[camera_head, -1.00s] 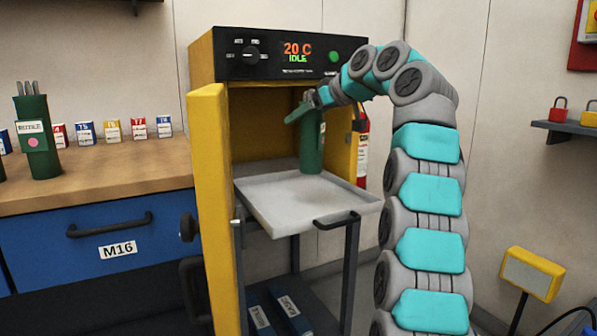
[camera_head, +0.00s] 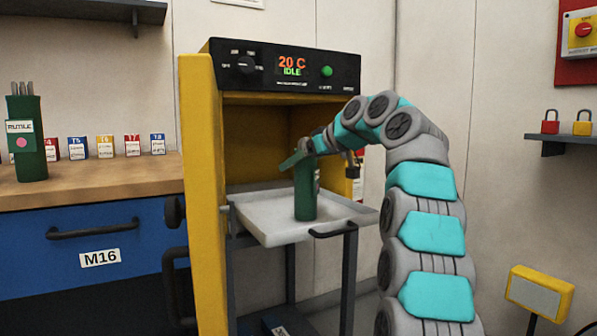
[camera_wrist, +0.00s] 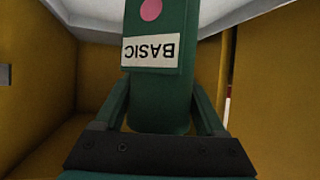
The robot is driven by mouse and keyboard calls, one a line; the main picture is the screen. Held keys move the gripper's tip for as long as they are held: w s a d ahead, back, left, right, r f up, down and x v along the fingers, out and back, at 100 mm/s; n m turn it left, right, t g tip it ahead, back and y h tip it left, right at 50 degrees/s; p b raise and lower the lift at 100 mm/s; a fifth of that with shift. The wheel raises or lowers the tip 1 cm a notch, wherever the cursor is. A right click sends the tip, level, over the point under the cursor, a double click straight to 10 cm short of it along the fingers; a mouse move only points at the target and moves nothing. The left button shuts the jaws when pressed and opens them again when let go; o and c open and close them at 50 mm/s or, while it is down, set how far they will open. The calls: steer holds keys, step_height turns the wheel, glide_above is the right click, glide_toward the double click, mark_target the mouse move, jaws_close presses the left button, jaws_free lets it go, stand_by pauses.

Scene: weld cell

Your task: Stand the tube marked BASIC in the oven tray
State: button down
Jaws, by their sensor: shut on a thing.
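The green tube marked BASIC (camera_head: 305,198) is upright over the middle of the grey oven tray (camera_head: 262,222). Its lower end looks at or just above the tray surface; I cannot tell whether it touches. My gripper (camera_head: 300,160) is shut around its upper part. In the wrist view the tube (camera_wrist: 158,88) stands between my two green fingers, its white BASIC label upside down under a pink dot. The tray sticks out from the yellow oven (camera_head: 199,190), whose door is open.
Another green tube, marked RUTILE (camera_head: 27,160) and holding rods, stands on the wooden bench (camera_head: 110,182). Several small coloured boxes (camera_head: 105,147) stand behind. The open oven door borders the tray's left side. The rest of the tray is bare.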

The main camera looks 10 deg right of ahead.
stand_by(0.4)
jaws_free()
steer(key=shift+f, duration=0.15)
steer(key=p+v, duration=0.1)
steer(key=v, duration=1.1)
steer(key=shift+s, duration=0.1)
